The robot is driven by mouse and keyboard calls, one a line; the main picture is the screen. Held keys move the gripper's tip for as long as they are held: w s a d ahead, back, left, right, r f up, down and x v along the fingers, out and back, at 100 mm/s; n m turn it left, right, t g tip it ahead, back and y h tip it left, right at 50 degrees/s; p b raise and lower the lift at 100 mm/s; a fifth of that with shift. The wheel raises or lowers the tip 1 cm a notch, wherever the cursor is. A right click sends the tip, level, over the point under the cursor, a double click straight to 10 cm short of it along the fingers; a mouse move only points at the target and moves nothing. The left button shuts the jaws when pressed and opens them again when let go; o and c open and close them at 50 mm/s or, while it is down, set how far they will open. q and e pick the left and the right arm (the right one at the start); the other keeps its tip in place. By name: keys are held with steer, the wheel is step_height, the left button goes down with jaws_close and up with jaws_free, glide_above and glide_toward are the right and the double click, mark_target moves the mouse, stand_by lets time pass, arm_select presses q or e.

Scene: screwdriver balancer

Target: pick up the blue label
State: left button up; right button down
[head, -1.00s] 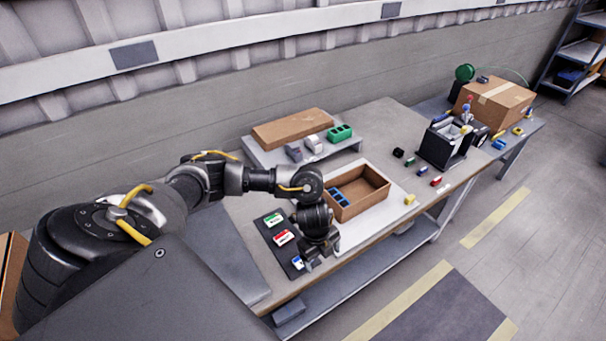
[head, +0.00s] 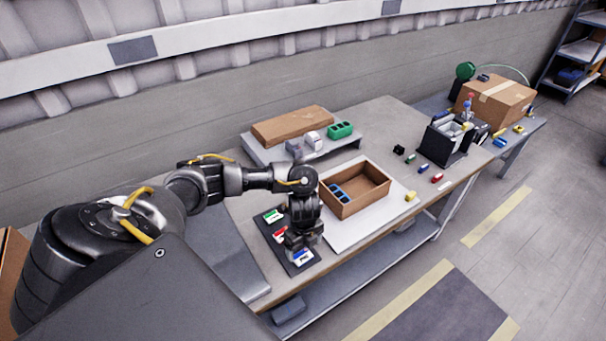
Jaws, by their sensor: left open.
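The blue label (head: 301,258), a small blue and white card, lies at the near end of a dark strip (head: 298,268) on the table's front left. A green label (head: 272,216) and a red label (head: 279,233) lie farther back on the same strip. My left gripper (head: 304,247) points down just above the blue label and hides part of it. It is open and empty; whether its fingers touch the label cannot be told. My right gripper is not in view.
A brown open box (head: 372,203) with a blue piece inside stands on a white board (head: 345,236) right of the gripper. A low grey shelf (head: 262,157) with a cardboard box (head: 292,127) stands behind. Small coloured parts and a black holder (head: 436,150) are at the right.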

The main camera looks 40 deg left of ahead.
mark_target(303, 256)
arm_select(q)
steer(key=f, duration=0.5)
steer(key=shift+a, duration=0.3)
steer(key=shift+c, duration=0.4)
steer(key=c, duration=1.1)
steer(key=shift+r, duration=0.1)
